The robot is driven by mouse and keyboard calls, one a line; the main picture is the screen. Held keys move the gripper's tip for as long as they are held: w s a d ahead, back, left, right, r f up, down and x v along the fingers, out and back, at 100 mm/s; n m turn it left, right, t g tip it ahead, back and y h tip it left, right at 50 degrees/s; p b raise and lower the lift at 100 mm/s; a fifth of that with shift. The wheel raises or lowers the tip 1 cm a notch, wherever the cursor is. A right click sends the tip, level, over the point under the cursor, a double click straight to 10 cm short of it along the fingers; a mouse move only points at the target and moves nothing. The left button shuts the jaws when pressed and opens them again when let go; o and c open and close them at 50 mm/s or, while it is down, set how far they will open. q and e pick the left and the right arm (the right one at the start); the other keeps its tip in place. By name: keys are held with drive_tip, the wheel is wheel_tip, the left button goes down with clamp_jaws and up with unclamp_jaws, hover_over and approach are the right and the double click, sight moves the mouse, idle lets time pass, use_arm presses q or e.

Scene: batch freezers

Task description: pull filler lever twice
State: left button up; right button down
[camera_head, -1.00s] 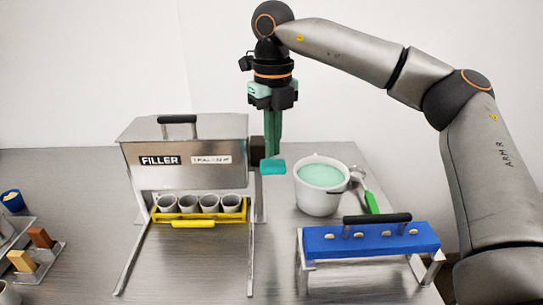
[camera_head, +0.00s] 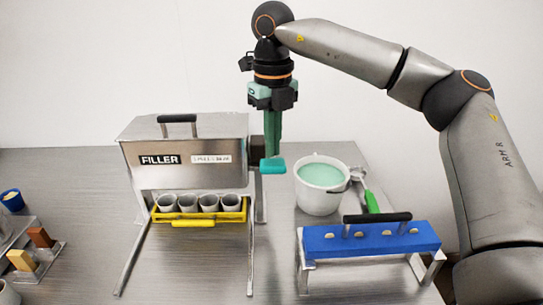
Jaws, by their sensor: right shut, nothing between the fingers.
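The filler (camera_head: 185,155) is a steel box with a black-handled lid and a "FILLER" label, standing on legs at the left middle. A teal lever end (camera_head: 272,166) sticks out at its right side, level with the lower part of the box. My right gripper (camera_head: 272,152) points straight down with its fingers shut and empty, right at the lever; I cannot tell whether the fingertips touch it. Several grey cups (camera_head: 209,203) stand in a yellow holder (camera_head: 180,217) under the filler. My left gripper is out of view.
A white bucket of green mix (camera_head: 319,200) and a green-handled scoop (camera_head: 371,201) stand right of the filler. In front is a blue plate on legs with a black handle (camera_head: 322,246). Coloured blocks (camera_head: 40,237) sit in a rack at far left.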

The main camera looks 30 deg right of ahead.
sight(273, 161)
drive_tip(key=shift+f+b, duration=1.7)
drive_tip(key=shift+f, duration=1.4)
drive_tip(key=shift+f+b, duration=0.8)
drive_tip(key=shift+f, duration=0.1)
